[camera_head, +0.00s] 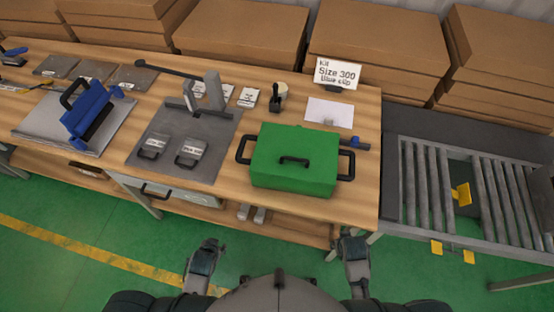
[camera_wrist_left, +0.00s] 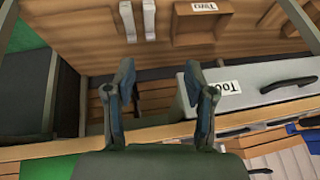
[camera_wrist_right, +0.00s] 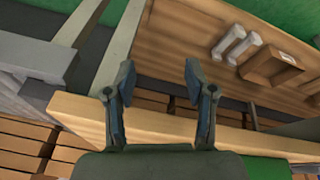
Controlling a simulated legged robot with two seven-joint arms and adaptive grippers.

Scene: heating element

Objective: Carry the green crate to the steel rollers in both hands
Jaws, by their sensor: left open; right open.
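The green crate (camera_head: 293,160) stands closed on the wooden workbench (camera_head: 225,205), near its right end. It has a black handle on its lid and a black side handle at each end. The steel rollers (camera_head: 430,190) form a conveyor to the right of the bench. My left gripper (camera_head: 208,246) is open and empty in front of the bench, low and left of the crate. My right gripper (camera_head: 352,238) is open and empty below the bench's right front corner. The wrist views show both pairs of fingers (camera_wrist_left: 160,90) (camera_wrist_right: 155,90) apart, with no crate between them.
A sign (camera_head: 338,73) and a white sheet (camera_head: 329,112) are behind the crate. A grey mat (camera_head: 225,135) with packets lies left of it. A blue tool (camera_head: 88,112) stands further left. Yellow pieces (camera_head: 461,194) sit at the rollers. Cardboard boxes (camera_head: 240,30) line the back.

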